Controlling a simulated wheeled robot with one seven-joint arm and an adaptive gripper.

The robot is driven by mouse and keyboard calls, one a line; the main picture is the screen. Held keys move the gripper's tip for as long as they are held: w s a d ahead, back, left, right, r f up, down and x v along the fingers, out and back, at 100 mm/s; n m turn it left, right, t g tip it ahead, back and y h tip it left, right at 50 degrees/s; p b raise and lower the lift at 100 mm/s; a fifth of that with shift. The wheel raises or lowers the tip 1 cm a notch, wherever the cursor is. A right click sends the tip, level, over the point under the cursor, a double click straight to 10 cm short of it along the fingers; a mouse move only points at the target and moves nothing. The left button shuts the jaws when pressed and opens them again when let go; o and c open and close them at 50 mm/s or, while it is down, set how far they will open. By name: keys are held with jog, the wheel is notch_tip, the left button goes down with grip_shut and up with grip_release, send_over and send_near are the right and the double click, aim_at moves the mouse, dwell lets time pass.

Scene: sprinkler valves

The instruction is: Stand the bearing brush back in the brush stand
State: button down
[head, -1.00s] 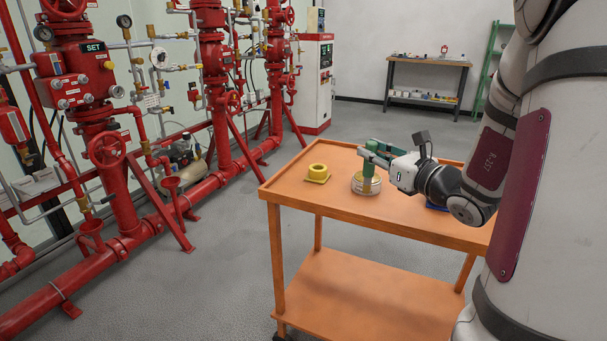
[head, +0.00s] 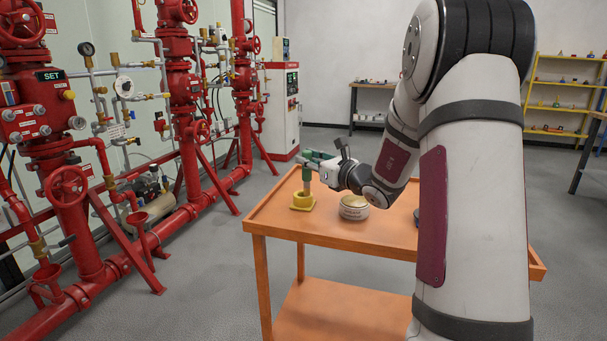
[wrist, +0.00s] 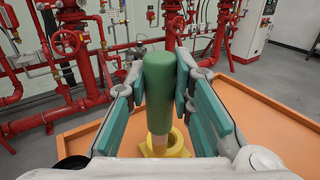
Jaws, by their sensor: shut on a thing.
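My gripper (head: 306,166) is shut on the bearing brush (head: 307,181), a green-handled brush held upright. In the wrist view the green handle (wrist: 158,80) is between the teal finger pads, with a pale lower part beneath it. The yellow brush stand (head: 302,204), a ring on a square base, is on the orange cart directly below the brush. It also shows in the wrist view (wrist: 179,147), partly hidden behind the brush. The brush's lower end is at the stand's opening; I cannot tell whether it is inside or just above.
A round tin (head: 353,210) stands on the orange cart (head: 325,231) to the right of the stand, below my wrist. A blue thing (head: 416,214) is partly hidden behind my arm. Red valve piping (head: 185,90) stands left of the cart, across a strip of floor.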

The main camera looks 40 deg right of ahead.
aim_at(304, 169)
jog(key=shift+w+d+f+b, duration=0.15)
jog(key=shift+w+f+b, duration=0.25)
jog(key=shift+w+f, duration=0.45)
jog(key=shift+w+d+f+b, duration=0.1)
jog(key=shift+w+f+b, duration=0.35)
jog(key=shift+f, duration=0.6)
jog(key=shift+w+f, duration=0.1)
jog(key=c, duration=1.4)
grip_release()
